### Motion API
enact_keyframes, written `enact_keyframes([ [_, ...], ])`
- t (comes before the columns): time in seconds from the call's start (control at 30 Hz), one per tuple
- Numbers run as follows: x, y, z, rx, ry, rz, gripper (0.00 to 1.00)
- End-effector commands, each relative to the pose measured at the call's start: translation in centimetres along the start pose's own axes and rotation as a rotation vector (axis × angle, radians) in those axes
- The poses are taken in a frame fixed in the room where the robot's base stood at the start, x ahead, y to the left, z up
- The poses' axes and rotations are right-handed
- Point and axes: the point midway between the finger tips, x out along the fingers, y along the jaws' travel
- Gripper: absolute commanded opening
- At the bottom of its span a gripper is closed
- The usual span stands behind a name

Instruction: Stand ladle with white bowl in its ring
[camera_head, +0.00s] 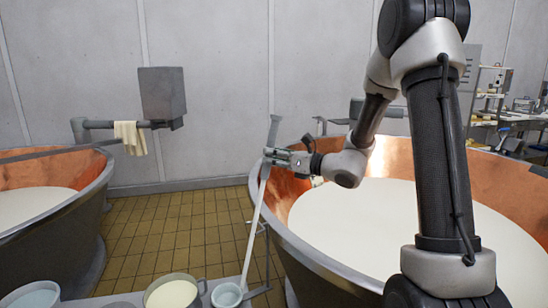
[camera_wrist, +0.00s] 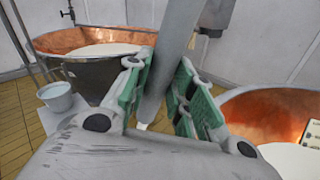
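A long grey ladle handle (camera_head: 258,200) runs from above my gripper down to a small pale bowl (camera_head: 227,295) at the bottom of the head view. The handle leans, with its top to the right. My gripper (camera_head: 277,157) is around the upper handle; in the wrist view the handle (camera_wrist: 168,60) lies between the green finger pads, which look closed on it. A thin metal bracket, seemingly the ring holder (camera_head: 266,262), stands beside the lower handle. I cannot tell whether the handle is inside the ring.
A large copper vat (camera_head: 300,235) of white liquid stands at right, another vat (camera_head: 85,205) at left. A pot (camera_head: 174,292) of cream-coloured liquid and a pale bucket (camera_head: 32,296) are at the bottom. Tiled floor lies between the vats.

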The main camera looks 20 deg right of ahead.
Motion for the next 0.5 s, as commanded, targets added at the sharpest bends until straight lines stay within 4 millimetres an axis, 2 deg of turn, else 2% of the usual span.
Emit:
enact_keyframes([
  [0.03, 0.01, 0.01, 0.04, 0.000, -0.001, 0.000, 0.31],
  [0.13, 0.01, 0.00, 0.04, 0.000, -0.001, 0.000, 0.49],
  [0.5, -0.30, -0.04, -0.01, 0.000, 0.001, -0.001, 0.49],
])
